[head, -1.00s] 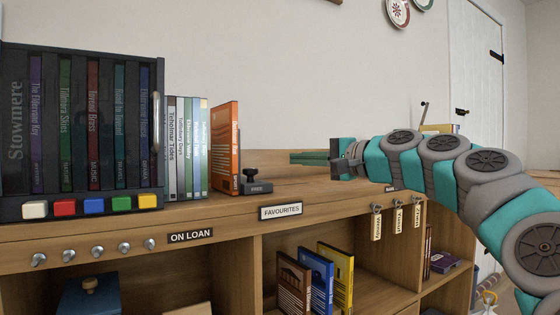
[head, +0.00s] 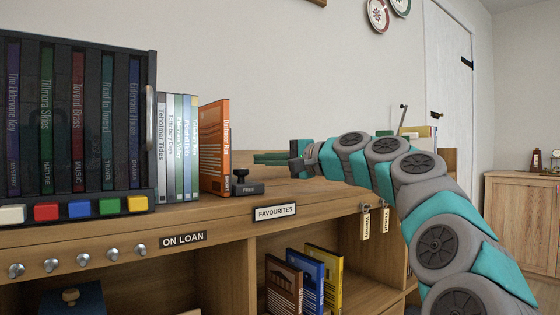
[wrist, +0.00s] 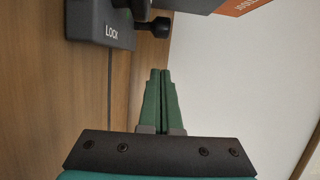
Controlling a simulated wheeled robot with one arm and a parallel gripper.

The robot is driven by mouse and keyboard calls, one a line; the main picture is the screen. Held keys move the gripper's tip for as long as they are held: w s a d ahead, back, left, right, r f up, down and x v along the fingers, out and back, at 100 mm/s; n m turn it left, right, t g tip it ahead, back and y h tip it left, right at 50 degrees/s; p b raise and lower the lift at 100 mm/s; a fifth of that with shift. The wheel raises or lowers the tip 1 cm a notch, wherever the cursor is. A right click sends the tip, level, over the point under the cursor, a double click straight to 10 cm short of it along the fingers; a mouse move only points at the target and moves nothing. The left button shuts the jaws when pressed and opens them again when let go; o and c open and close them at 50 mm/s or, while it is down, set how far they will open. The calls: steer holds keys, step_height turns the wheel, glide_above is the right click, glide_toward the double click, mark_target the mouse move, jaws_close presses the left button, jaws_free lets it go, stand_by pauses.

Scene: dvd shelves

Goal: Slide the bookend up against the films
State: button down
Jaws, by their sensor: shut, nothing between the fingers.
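The films (head: 178,147) stand upright in a row, with an orange film (head: 214,150) at the right end, nearest the bookend. I cannot tell whether bookend and orange film touch. My gripper (head: 256,158) is shut and empty, pointing left, just behind and above the bookend's right side. Its green fingers show together in the wrist view (wrist: 161,75), apart from the bookend.
A black rack (head: 80,215) of cases with coloured buttons stands at the left. The wall (head: 250,60) is behind. Key tags (head: 366,222) hang from the shelf front on the right. The shelf top right of the bookend is bare below my arm.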

mark_target(231, 160)
steer(key=shift+x, duration=1.25)
steer(key=shift+s+a+f, duration=0.1)
steer(key=shift+s+a, duration=0.05)
steer(key=shift+a, duration=0.4)
steer(key=shift+s+a, duration=0.15)
steer(key=shift+a, duration=1.1)
steer(key=shift+s+a, duration=0.75)
steer(key=shift+a, duration=0.3)
steer(key=shift+s+a, duration=0.7)
steer(key=shift+a, duration=0.35)
steer(key=shift+d, duration=0.15)
